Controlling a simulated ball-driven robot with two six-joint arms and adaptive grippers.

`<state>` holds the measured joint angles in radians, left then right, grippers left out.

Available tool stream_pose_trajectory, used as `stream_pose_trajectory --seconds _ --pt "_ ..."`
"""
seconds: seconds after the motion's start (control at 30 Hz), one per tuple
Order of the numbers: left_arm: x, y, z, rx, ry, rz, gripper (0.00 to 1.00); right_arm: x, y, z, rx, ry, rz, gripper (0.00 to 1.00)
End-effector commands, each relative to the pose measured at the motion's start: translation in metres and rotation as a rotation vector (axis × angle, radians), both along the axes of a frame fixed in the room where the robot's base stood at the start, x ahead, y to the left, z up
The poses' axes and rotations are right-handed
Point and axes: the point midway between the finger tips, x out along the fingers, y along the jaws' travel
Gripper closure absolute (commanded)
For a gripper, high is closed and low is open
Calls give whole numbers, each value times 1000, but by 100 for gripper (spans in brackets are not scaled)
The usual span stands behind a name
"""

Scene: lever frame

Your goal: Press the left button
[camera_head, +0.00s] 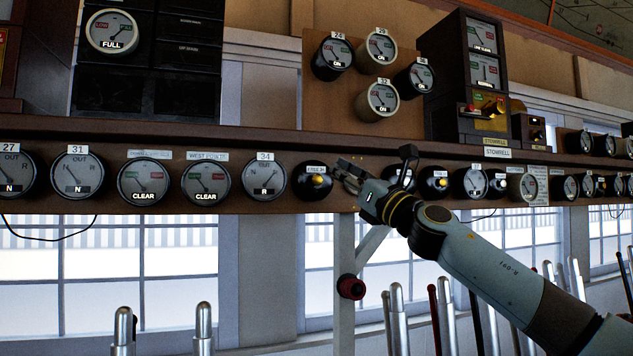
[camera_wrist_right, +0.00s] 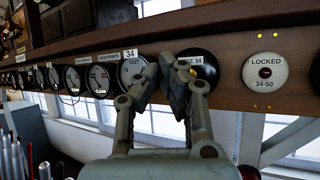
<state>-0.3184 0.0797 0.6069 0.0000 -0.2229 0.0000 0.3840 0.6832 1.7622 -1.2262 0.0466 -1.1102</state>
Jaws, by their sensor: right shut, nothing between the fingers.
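The leftmost black round button housing with a yellow centre (camera_head: 317,180) is on the brown panel, right of the dial labelled 34. My right gripper (camera_head: 347,172) is just right of this button in the head view, fingers pointing left toward it, shut and empty. In the right wrist view the gripper (camera_wrist_right: 163,88) shows in front of the panel, partly covering a black round housing (camera_wrist_right: 205,62) under a label ending in 34. I cannot tell whether the fingers touch anything. Another black button with a yellow centre (camera_head: 437,182) is right of the gripper. My left gripper is not in view.
A row of round dials (camera_head: 206,183) runs along the brown panel (camera_head: 240,128). Several upright levers (camera_head: 203,325) stand below. In the wrist view a white round plate marked LOCKED 34-50 (camera_wrist_right: 265,72) is at the right. Windows lie behind the levers.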

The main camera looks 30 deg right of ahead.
Motion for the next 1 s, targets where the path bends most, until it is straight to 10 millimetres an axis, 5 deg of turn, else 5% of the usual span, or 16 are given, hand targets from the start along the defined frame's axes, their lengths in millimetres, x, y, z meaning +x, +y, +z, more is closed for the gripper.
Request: stream_pose_trajectory --seconds 0.33,0.63,1.0 --pt "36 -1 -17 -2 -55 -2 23 41 -10 -2 4 -2 0 100" --pt "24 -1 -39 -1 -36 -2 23 75 -18 -3 2 -1 0 100" --pt "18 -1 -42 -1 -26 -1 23 83 -20 0 0 0 1 100"
